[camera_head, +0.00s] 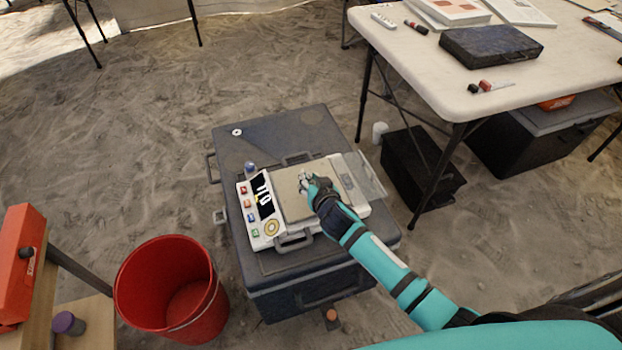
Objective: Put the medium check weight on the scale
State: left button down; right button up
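The scale (262,233) is a white unit with a dark display, coloured buttons and a beige plate. It lies on a large dark grey case (250,280). My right gripper (304,181) is over the plate, its fingertips pointing down to it. The fingers are small and partly hidden by the hand, so I cannot tell whether they are open or hold anything. I cannot make out the medium check weight for certain. A small blue-capped item (250,168) stands just behind the scale's left end. My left gripper is out of view.
A red bucket (140,285) stands left of the case. A white folding table (420,60) with a dark box (490,46) stands at the upper right. A black case (405,170) is right of the scale. Sandy ground is open at the upper left.

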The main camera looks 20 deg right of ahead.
jog(key=o, duration=0.4)
jog(key=shift+s+r, duration=0.1)
jog(key=shift+r, duration=0.05)
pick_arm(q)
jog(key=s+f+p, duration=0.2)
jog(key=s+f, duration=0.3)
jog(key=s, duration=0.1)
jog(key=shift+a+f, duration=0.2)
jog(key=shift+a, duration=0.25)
pick_arm(e)
jog(key=v, duration=1.1)
jog(key=shift+s+r, duration=0.2)
jog(key=shift+s, duration=0.1)
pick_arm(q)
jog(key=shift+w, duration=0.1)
